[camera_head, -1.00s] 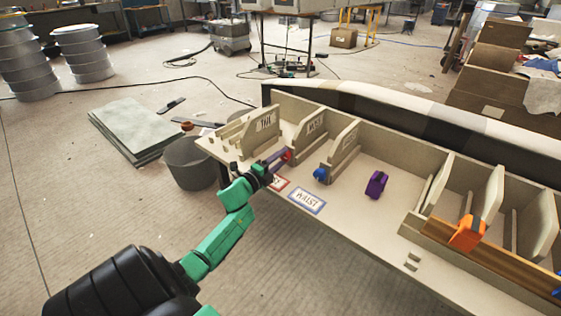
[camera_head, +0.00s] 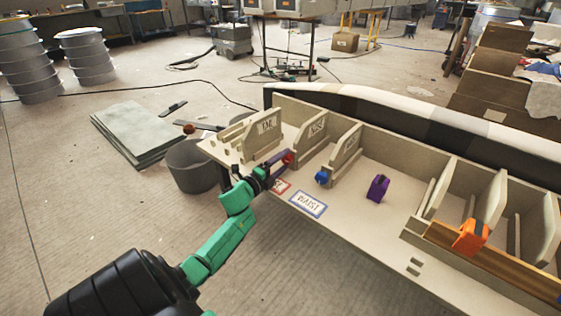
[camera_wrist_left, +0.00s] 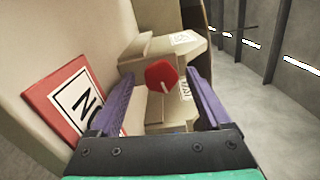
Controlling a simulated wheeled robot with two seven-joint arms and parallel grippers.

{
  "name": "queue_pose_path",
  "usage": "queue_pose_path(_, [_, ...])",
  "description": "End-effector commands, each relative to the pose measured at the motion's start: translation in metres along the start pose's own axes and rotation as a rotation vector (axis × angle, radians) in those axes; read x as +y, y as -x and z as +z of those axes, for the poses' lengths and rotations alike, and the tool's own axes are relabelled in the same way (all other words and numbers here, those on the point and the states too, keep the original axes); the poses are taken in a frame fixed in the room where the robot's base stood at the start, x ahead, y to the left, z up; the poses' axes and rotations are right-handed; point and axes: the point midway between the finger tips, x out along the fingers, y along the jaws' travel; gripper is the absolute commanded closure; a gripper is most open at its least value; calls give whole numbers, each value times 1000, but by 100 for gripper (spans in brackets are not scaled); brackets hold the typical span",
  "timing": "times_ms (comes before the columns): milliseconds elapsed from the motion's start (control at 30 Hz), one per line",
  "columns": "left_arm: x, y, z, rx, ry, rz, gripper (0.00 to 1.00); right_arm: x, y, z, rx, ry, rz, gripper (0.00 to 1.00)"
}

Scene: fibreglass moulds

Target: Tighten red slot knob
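The red knob (camera_head: 288,158) sits on a slotted beige panel at the left end of the bench. In the left wrist view the red knob (camera_wrist_left: 161,75) is a faceted red disc with a pale line on its face. My left gripper (camera_head: 277,165) is open, its purple fingers on either side of the knob. In the left wrist view gaps show between the knob and both fingers of the left gripper (camera_wrist_left: 160,82). My right gripper is out of view.
A blue knob (camera_head: 321,177) is on the neighbouring panel. A purple clamp (camera_head: 377,188) stands on the bench top, and an orange clamp (camera_head: 470,238) sits at a wooden rail. A red-framed label (camera_wrist_left: 72,98) and a blue-framed WAIST label (camera_head: 308,203) lie near the gripper.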

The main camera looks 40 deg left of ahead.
Motion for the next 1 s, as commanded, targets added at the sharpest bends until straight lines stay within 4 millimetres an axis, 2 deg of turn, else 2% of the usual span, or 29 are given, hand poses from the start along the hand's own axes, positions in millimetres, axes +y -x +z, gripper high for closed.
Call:
queue_pose_path(167, [-1, 14, 0, 1, 2, 1, 19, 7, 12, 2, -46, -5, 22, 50])
queue_pose_path(533, [-1, 94, 0, -1, 1, 4, 19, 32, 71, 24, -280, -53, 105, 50])
queue_pose_path(700, [0, 129, 0, -1, 1, 4, 19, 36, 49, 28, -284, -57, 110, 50])
queue_pose_path(800, [0, 142, 0, -1, 1, 2, 19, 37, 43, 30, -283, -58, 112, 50])
queue_pose_path(1000, [0, 146, 0, 0, 0, 1, 19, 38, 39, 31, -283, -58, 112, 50])
